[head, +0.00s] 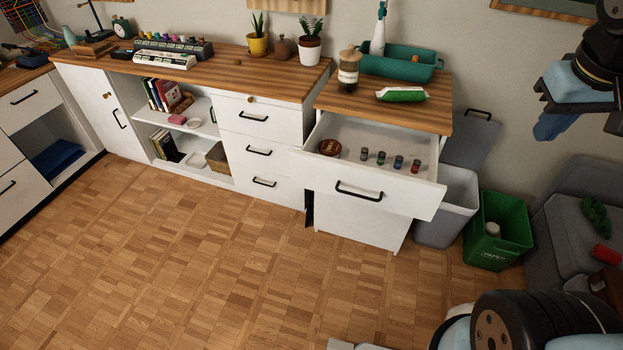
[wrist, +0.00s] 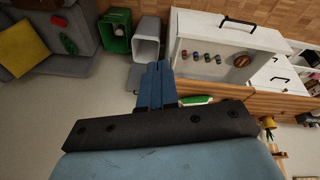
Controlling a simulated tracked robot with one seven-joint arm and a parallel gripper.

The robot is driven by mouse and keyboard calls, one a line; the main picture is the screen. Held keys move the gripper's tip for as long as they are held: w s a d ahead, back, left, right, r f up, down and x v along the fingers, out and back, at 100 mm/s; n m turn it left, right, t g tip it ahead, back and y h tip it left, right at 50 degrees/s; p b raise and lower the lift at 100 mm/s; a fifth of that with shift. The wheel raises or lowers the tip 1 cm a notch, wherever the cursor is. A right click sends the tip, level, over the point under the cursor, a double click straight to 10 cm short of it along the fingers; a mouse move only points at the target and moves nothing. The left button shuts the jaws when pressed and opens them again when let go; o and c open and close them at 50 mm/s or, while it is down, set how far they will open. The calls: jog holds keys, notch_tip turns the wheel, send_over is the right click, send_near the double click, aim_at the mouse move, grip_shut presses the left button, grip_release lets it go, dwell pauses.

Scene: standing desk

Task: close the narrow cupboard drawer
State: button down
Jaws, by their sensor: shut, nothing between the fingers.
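The narrow cupboard (head: 356,228) stands at the right end of the counter, and its top drawer (head: 366,190) is pulled well out. The drawer has a white front with a black bar handle (head: 359,190). A round brown tin (head: 329,147) and several small jars (head: 381,158) lie inside it. In the wrist view the open drawer (wrist: 232,42) shows upside down, with its handle (wrist: 238,22) near the top edge. My gripper (wrist: 155,80) is shut and empty, its blue fingers together. In the head view my gripper (head: 550,127) hangs at the upper right, apart from the drawer.
A grey bin (head: 447,206) and a green bin (head: 499,231) stand right of the cupboard, beside a grey sofa (head: 573,210). A teal tub (head: 400,62) and a green-white pack (head: 402,94) are on the cupboard top. The parquet floor (head: 180,270) in front is clear.

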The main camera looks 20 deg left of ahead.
jog(key=w+a+f+n+g+h, duration=0.2)
jog(key=w+a+f+n+h, duration=0.2)
jog(key=w+a+f+n, duration=0.4)
jog(key=n+t+y, duration=0.3)
jog(key=n+t, duration=1.3)
jog(key=n, duration=0.9)
send_near(316, 178)
jog(key=shift+y, duration=0.3)
jog(key=w, duration=0.7)
jog(key=shift+d, duration=0.4)
